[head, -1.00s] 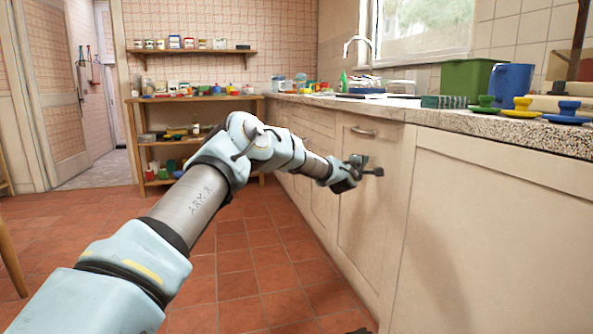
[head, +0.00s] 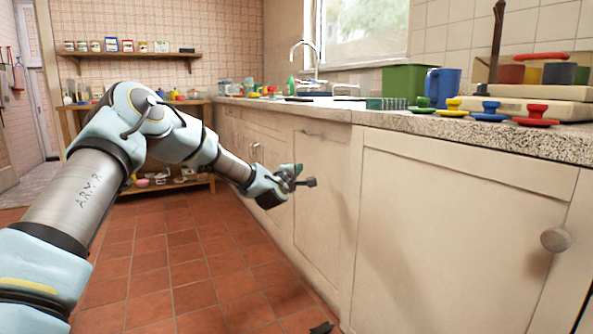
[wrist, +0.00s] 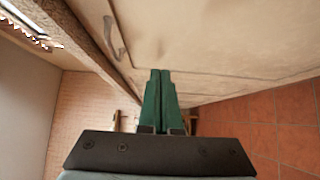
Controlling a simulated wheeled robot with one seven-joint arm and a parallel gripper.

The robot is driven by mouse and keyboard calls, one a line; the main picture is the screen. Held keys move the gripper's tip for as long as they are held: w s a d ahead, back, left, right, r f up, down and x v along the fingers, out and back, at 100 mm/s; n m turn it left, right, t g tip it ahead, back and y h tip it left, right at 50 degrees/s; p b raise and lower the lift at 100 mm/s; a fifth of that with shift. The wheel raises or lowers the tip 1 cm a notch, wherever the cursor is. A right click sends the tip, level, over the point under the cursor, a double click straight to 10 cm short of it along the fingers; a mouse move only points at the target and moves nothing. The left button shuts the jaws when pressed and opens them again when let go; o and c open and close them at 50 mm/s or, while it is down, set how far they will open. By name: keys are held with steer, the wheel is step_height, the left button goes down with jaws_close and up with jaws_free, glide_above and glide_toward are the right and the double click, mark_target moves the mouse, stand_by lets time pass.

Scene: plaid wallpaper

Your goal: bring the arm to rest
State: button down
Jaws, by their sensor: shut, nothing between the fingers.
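My gripper (head: 297,181) is at the end of my outstretched arm, in front of the beige lower cabinets in the head view. In the wrist view its two green fingers (wrist: 160,90) lie side by side, pressed together with nothing between them. It is empty and below the counter edge. A gap to the cabinet front seems to remain, but the head view does not clearly show its size.
The cabinet doors (head: 450,230) run along the right, with a round knob (head: 556,240) sticking out. The speckled counter (head: 480,140) above holds a green bin (head: 408,84), a blue jug (head: 442,87) and coloured knobbed pieces. The tiled floor (head: 170,270) is open. Shelves (head: 140,56) stand at the back.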

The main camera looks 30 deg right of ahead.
steer(key=shift+s+a, duration=0.45)
steer(key=shift+a, duration=0.15)
steer(key=shift+a, duration=0.1)
steer(key=s+a+f+m+g+y, duration=0.1)
steer(key=a+f+m+y, duration=0.2)
steer(key=a, duration=0.8)
steer(key=s+a+f+m+g+y, duration=0.1)
steer(key=a+f+m+g+y, duration=0.15)
steer(key=a, duration=0.75)
steer(key=s+a+f+m+g+y, duration=0.1)
steer(key=a+f+m+y, duration=0.2)
steer(key=a, duration=0.8)
steer(key=s+a+g+y, duration=0.2)
steer(key=s+a+y, duration=0.1)
steer(key=s+a, duration=0.8)
steer(key=s+a+g+y, duration=0.3)
steer(key=s+a, duration=0.4)
steer(key=a, duration=0.8)
step_height(320, 180, up, 32)
steer(key=s+p, duration=0.1)
steer(key=p, duration=3.1)
steer(key=shift+s+a, duration=0.2)
steer(key=shift+a, duration=0.05)
steer(key=shift+h, duration=0.25)
